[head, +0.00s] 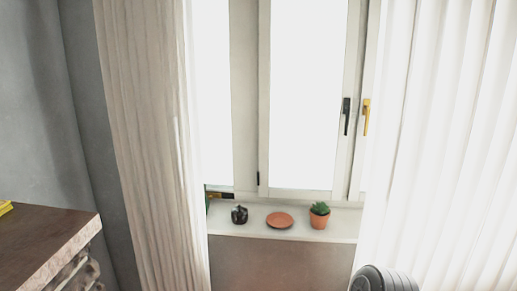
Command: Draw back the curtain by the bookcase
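A beige, striped curtain (150,130) hangs in folds at the left of the window, from the top of the head view to its bottom edge. A white pleated curtain (450,130) hangs at the right and covers that side of the window. The window (305,95) shows bare between the two curtains. A brown wooden piece of furniture (45,235) stands at the lower left, close to the beige curtain; I cannot tell whether it is the bookcase. Neither of my grippers is in the head view.
The window sill (335,228) holds a small black pot (239,215), a terracotta saucer (280,220) and a potted succulent (319,215). A dark handle (346,115) and a yellow handle (366,117) sit on the frames. A grey rounded part (385,279) shows at the bottom right.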

